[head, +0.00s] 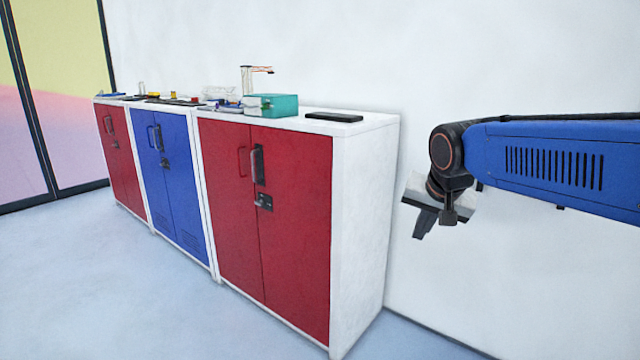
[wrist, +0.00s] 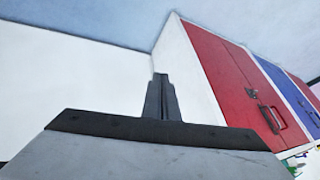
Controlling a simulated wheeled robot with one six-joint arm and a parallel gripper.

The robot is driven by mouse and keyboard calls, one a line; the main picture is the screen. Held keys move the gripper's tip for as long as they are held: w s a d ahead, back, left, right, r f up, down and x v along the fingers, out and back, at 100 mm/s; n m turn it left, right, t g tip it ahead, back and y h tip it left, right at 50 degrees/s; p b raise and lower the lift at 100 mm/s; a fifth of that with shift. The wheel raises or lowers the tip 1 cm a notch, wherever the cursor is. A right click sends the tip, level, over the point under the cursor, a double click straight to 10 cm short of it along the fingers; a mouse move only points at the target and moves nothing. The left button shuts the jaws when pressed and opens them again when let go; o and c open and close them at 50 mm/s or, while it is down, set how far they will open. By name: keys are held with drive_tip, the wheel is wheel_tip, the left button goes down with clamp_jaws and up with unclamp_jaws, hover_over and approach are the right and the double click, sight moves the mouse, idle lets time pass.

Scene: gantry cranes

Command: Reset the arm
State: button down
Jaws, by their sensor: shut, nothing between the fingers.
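My blue arm (head: 550,163) reaches in from the right edge of the head view. My gripper (head: 422,222) hangs below its dark wrist joint, beside the white right end of the nearest cabinet and apart from it. In the wrist view the fingers of my gripper (wrist: 161,98) are pressed together, with nothing held between them.
A row of white cabinets with red doors (head: 292,215) and blue doors (head: 172,180) stands along the white wall. On top are a teal box (head: 272,106), a black flat tablet-like item (head: 334,117) and several small items. The floor (head: 120,285) in front is clear.

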drive_tip(key=s+d+f+n, duration=0.1)
drive_tip(key=s+f, duration=0.3)
drive_tip(key=s, duration=0.4)
drive_tip(key=s+d+f+n+g, duration=0.1)
drive_tip(key=s+d+f+n, duration=0.1)
drive_tip(key=s+f, duration=0.3)
drive_tip(key=s+d+f+n, duration=0.1)
drive_tip(key=s+d+f, duration=0.2)
drive_tip(key=s, duration=0.8)
drive_tip(key=shift+s+d+f+n, duration=0.3)
drive_tip(key=shift+s+f, duration=0.05)
drive_tip(key=shift+f, duration=0.6)
